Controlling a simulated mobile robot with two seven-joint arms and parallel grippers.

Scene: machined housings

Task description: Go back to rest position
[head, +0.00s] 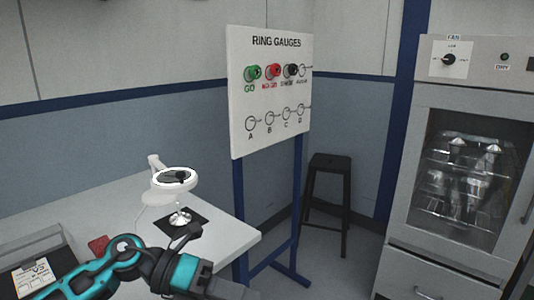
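My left arm comes in from the lower left, teal and black, over the front of the white table (215,238). My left gripper (232,291) is at the bottom edge, right of the table's front; its fingers are too cut off and dark to tell open or shut. My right gripper is not in view. No held object can be made out.
A ring magnifier lamp (174,179) stands on the table above a small metal part (180,217) on a black mat (198,222). A ring gauge board (270,95) on blue legs stands behind the table's right end. Further right are a dark stool (329,165) and a drying cabinet (400,240).

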